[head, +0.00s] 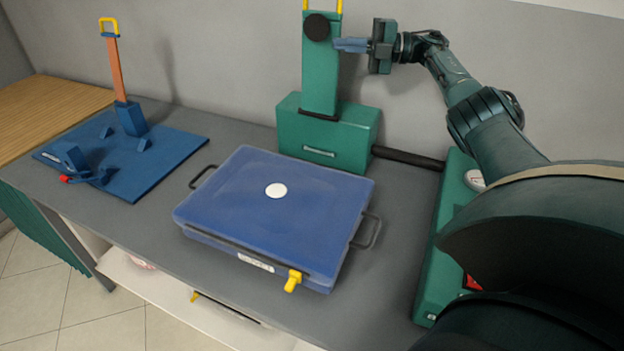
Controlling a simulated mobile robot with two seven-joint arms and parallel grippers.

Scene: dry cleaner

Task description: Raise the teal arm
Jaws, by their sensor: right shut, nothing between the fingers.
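The teal arm (320,75) stands upright on a teal box-shaped base (329,140) at the back of the counter. It has a dark round knob (316,27) near its upper end and a yellow handle (339,6) at its top, cut by the picture's edge. My right gripper (338,45) comes in from the right with its blue fingers shut and empty. Its fingertips are at the right edge of the teal arm, just below and right of the knob. I cannot tell whether they touch it. My left gripper is out of view.
A closed blue case (240,215) with a yellow latch lies mid-counter. A blue board (165,165) with an orange upright lever (117,70) is at left. A long green unit (430,270) is at right, partly hidden by my arm. Grey counter (215,290) shows between them.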

